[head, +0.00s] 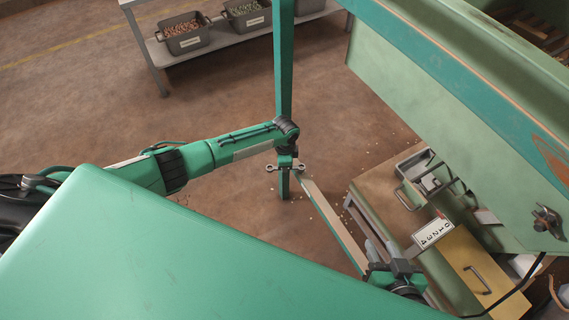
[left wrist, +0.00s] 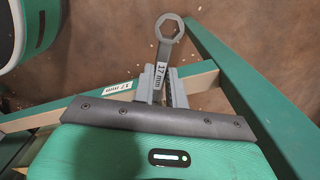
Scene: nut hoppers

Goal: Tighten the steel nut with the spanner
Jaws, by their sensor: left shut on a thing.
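My left gripper (head: 285,165) is shut on a grey spanner (head: 299,167) in the head view, in front of a green post. In the left wrist view the spanner (left wrist: 170,30) sticks out from between the grey fingers (left wrist: 162,88). Its ring end points away from the gripper, and its shank is marked 17 mm. My right gripper (head: 384,252) is low at the right in the head view, near a white card; its finger gap is unclear. A dark nut-like fitting (head: 545,219) is on the green hopper's side; I cannot tell whether it is the steel nut.
The green hopper (head: 450,85) fills the upper right. A green post (head: 284,70) and a sloping rail (head: 333,225) stand close to my left gripper. A bench (head: 385,190) holds a metal tray and a 1234 card (head: 433,233). A shelf with bins (head: 187,35) stands behind on open floor.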

